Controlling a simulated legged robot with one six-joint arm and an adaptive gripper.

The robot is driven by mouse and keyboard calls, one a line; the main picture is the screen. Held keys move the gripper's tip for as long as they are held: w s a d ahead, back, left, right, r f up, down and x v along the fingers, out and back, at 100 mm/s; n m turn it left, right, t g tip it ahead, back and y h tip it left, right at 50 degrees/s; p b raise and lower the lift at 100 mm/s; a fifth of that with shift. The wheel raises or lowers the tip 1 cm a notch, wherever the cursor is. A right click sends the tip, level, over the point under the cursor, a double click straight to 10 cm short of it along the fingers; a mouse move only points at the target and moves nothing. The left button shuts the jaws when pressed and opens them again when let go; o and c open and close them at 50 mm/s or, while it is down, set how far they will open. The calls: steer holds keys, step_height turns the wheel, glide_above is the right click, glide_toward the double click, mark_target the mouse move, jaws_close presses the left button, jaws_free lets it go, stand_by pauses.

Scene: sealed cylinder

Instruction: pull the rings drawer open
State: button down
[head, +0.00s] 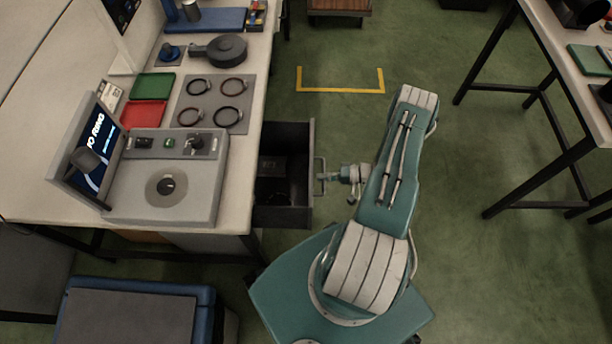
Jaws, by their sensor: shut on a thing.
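The rings drawer (285,208) is a dark drawer that stands out from under the right edge of the workbench. Its inside shows, with a dark item (272,165) lying in it that I cannot make out. The drawer has a bar handle (320,169) on its front, at the right. My gripper (326,176) is at that handle, shut on it, coming from the right. The fingertips are small here and partly merge with the handle.
The workbench (240,190) carries a grey machine with a screen (150,200), red (144,114) and green (153,86) trays, and a grey mat with several rings (212,122). A blue bin (140,290) stands at lower left. Green floor is open to the right, before another table (570,60).

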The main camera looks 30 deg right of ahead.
steer(key=shift+s+d+f, duration=0.2)
steer(key=shift+s+d, duration=0.65)
steer(key=shift+d, duration=0.1)
steer(key=c, duration=0.7)
jaws_free()
steer(key=shift+d+r, duration=0.1)
steer(key=v, duration=1.2)
steer(key=shift+w, duration=0.1)
